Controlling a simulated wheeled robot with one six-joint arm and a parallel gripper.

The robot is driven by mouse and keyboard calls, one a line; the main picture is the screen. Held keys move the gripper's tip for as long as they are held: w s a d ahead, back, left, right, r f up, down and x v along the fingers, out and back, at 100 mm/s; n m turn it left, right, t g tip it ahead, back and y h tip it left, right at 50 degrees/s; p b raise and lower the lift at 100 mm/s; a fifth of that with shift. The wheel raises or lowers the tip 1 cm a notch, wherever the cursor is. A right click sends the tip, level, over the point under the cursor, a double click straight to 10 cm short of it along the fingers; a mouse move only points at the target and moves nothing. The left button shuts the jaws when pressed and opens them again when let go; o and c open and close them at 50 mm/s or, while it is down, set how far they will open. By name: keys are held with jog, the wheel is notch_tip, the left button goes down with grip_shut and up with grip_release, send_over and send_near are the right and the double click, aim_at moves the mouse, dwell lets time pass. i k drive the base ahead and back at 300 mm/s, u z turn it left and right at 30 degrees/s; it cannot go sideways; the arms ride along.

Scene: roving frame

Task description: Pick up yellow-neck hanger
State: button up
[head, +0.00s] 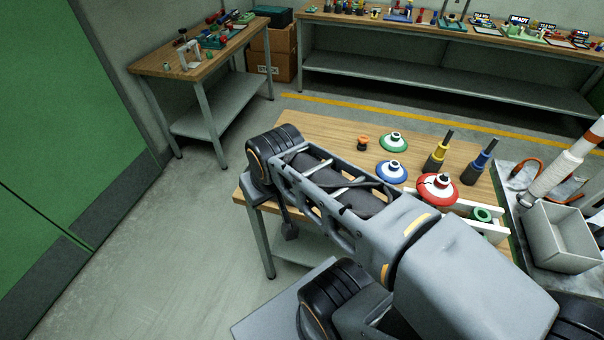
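A piece with a yellow neck and a dark upright stem (437,154) stands on the wooden table in front of me. It fits the yellow-neck hanger best. A similar piece with a blue neck (478,162) stands to its right. My arm reaches across the near part of the table to its left end, left of the yellow-neck piece and apart from it. A dark narrow part hangs below the arm's far end by the table's left edge. It may belong to my gripper, but I cannot make out two fingers or anything held.
A green disc (394,142), blue disc (391,171), red disc (437,189) and small orange spool (363,142) share the table (310,125). A grey bin (558,238) and white-orange cylinder (567,172) are at right. Other benches stand behind; floor at left is clear.

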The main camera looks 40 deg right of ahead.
aim_at(439, 155)
jog(key=z, duration=1.6)
jog(key=k, duration=0.4)
jog(key=z, duration=0.65)
jog(key=i, duration=0.5)
jog(key=z, duration=0.35)
